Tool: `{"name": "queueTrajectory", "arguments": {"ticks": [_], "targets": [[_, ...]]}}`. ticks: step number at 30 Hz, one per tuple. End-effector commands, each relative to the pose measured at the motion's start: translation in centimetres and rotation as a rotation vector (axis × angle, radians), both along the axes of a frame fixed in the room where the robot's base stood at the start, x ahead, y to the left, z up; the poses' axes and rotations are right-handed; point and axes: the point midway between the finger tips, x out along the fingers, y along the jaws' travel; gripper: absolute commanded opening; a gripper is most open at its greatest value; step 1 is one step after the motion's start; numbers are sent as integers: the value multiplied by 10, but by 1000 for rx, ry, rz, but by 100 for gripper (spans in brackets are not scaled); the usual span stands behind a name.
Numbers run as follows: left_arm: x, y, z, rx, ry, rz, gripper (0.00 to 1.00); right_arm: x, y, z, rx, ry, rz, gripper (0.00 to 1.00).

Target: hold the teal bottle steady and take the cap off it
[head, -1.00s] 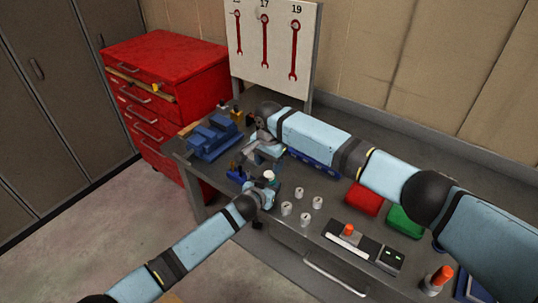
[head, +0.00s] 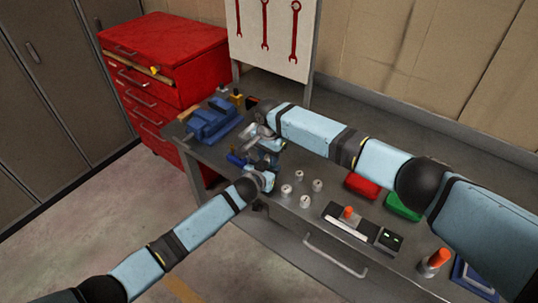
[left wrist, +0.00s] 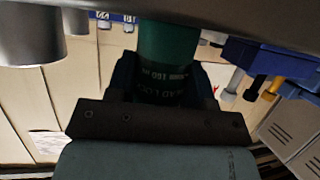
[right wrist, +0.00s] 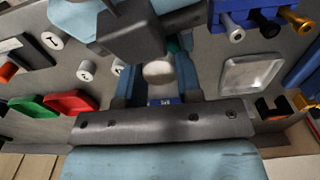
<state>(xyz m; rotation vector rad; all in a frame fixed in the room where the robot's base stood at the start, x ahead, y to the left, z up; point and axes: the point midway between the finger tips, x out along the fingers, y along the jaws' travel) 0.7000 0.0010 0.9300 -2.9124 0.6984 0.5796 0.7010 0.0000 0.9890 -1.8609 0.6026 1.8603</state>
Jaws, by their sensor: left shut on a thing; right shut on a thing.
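The teal bottle (left wrist: 168,48), with pale lettering, stands between the fingers of my left gripper (left wrist: 165,85) in the left wrist view. My left gripper (head: 266,172) is shut on it at the table's near left edge. The whitish round cap (right wrist: 158,72) is between the fingers of my right gripper (right wrist: 157,90) in the right wrist view, which is shut on it. A bit of teal shows just beyond the cap. In the head view my right gripper (head: 264,145) is directly above the left one, and the two hide the bottle and cap.
Several white numbered cylinders (head: 305,201) stand just right of the grippers on the grey table (head: 290,222). A blue block-like fixture (head: 211,122) is behind left. Red (head: 362,186) and green (head: 403,206) pieces and a switch box (head: 390,238) lie farther right.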

Motion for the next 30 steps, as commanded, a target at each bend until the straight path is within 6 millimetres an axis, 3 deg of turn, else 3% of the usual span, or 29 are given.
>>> {"name": "queueTrajectory", "arguments": {"ticks": [9, 18, 19, 22, 30], "targets": [[0, 0, 0, 0, 0, 1, 0, -1, 0, 0, 0, 0, 268, 4], [0, 0, 0, 0, 0, 1, 0, 0, 0, 0, -1, 0, 298, 4], [0, 0, 0, 0, 0, 1, 0, 0, 0, 0, -1, 0, 298, 35], [0, 0, 0, 1, 1, 1, 0, 0, 0, 0, -1, 0, 298, 58], [0, 0, 0, 0, 0, 1, 0, 0, 0, 1, 0, -1, 297, 58]]}}
